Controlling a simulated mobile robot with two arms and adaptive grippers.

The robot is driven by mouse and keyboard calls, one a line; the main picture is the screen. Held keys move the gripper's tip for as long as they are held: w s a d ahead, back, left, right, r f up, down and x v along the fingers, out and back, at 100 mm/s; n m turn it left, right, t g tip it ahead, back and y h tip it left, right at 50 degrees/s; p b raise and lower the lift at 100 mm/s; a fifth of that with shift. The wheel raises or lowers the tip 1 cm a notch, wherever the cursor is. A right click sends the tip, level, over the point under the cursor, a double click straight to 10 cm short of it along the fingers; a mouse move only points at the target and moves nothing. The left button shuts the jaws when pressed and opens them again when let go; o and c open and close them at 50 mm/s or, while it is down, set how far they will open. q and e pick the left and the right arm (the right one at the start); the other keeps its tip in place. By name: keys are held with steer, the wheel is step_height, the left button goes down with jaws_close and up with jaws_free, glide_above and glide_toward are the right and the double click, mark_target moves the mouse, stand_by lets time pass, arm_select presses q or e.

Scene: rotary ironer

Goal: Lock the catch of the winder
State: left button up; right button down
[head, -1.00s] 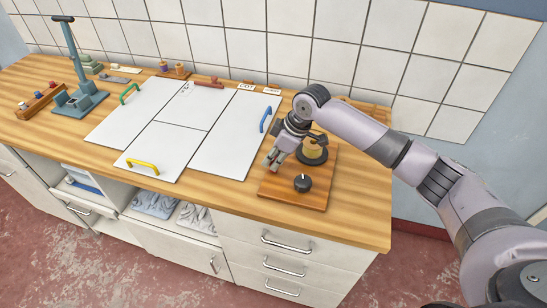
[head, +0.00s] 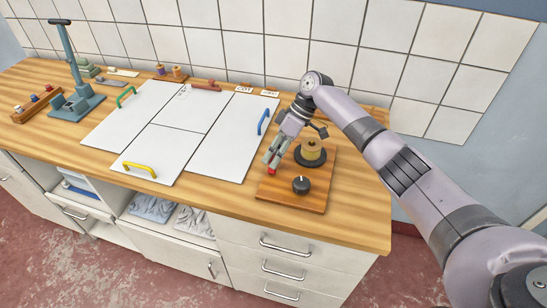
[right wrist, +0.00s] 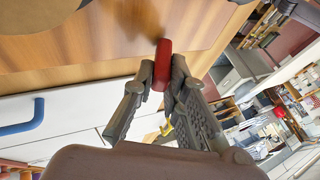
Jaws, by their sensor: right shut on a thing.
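The winder is a wooden board (head: 322,190) at the right end of the counter. It carries a tan spool (head: 311,149) on a dark round base and a black knob (head: 301,185) near its front. A small red catch (head: 272,170) shows at the board's left edge. My right gripper (head: 271,163) reaches down over that edge, its fingers on the catch. In the right wrist view the fingers (right wrist: 163,78) are closed around the red catch (right wrist: 163,58), which sticks out beyond the tips. The catch's lower part is hidden by the fingers. My left gripper is out of view.
White panels with a blue handle (head: 263,121), a yellow handle (head: 140,170) and a green handle (head: 125,97) lie left of the board. A blue-grey stand (head: 77,100) is at the far left. A tiled wall (head: 290,45) rises behind the counter.

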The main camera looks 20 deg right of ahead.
steer(key=c, duration=1.6)
jaws_free()
steer(key=v, duration=1.2)
steer(key=shift+d, duration=0.1)
